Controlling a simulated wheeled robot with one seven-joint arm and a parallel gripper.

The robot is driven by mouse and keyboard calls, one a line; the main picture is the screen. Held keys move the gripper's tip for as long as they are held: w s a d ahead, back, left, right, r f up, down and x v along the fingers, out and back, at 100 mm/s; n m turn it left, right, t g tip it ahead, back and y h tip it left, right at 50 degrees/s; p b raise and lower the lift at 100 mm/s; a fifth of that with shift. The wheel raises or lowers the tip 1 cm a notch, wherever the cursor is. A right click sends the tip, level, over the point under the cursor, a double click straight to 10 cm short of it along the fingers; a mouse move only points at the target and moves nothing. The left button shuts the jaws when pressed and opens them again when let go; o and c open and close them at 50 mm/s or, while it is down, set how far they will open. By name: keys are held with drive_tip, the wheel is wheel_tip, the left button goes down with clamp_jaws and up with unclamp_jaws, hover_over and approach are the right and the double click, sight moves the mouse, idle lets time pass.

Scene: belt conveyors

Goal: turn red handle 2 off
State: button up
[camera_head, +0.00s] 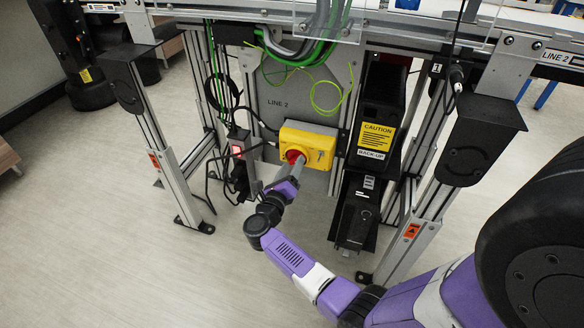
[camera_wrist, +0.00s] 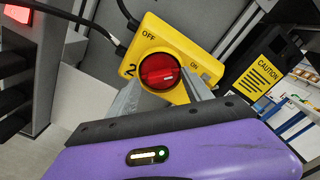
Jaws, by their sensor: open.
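The red handle (camera_head: 293,156) is a round knob on a yellow switch box (camera_head: 318,139) on the grey LINE 2 panel. In the wrist view the red handle (camera_wrist: 160,70) has a small pale mark on its lower right side, toward the ON label. OFF is at the upper left of the yellow box (camera_wrist: 183,42), and a 2 is at its left. My gripper (camera_head: 288,168) is at the front of the handle. In the wrist view my gripper (camera_wrist: 163,86) is open, one finger at each side of the knob. I cannot tell whether the fingers touch it.
A black unit with a yellow CAUTION label (camera_head: 376,137) stands right of the switch box. A box with a lit red switch (camera_head: 237,151) and loose black cables are to the left. Metal conveyor legs (camera_head: 167,150) flank the bay. Green wires hang above.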

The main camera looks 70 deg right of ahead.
drive_tip(key=shift+d, duration=0.35)
clamp_jaws()
